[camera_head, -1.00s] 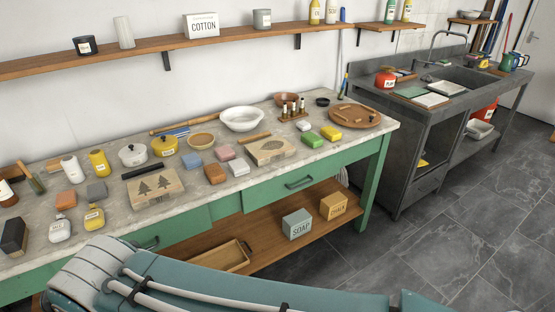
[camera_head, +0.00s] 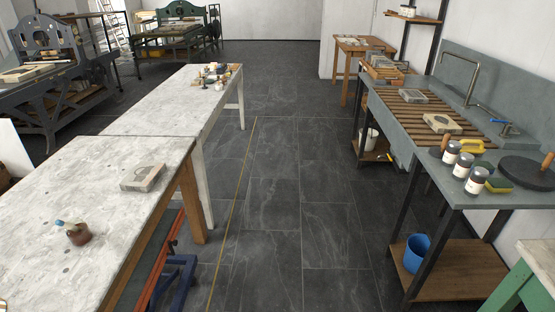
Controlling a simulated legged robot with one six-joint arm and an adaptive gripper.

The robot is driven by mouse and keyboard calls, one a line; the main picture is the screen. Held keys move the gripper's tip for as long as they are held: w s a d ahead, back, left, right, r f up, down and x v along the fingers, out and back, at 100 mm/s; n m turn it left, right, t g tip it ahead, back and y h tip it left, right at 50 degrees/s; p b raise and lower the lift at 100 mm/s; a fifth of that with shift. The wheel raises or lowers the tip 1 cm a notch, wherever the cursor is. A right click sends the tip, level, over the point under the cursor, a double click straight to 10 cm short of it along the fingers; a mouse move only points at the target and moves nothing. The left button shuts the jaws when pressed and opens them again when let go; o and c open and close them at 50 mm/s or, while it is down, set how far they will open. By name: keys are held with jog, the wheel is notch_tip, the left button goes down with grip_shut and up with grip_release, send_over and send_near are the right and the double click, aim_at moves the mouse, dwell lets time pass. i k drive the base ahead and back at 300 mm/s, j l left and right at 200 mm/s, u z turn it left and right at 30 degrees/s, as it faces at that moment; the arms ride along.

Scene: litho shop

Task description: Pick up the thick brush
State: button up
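I cannot make out a thick brush for certain in this view. Small items (camera_head: 215,75) crowd the far end of the white table and are too small to tell apart. My gripper is not in view.
A dark tiled floor aisle (camera_head: 275,200) runs clear between the pale tables (camera_head: 60,190) on the left and the slatted sink (camera_head: 425,108) on the right. A blue bucket (camera_head: 416,252) stands on a low shelf. A green table corner (camera_head: 520,285) juts in at lower right.

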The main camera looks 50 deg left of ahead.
aim_at(62, 224)
jog(key=i+j+u, duration=0.1)
jog(key=i+u, duration=0.7)
jog(key=u, duration=2.4)
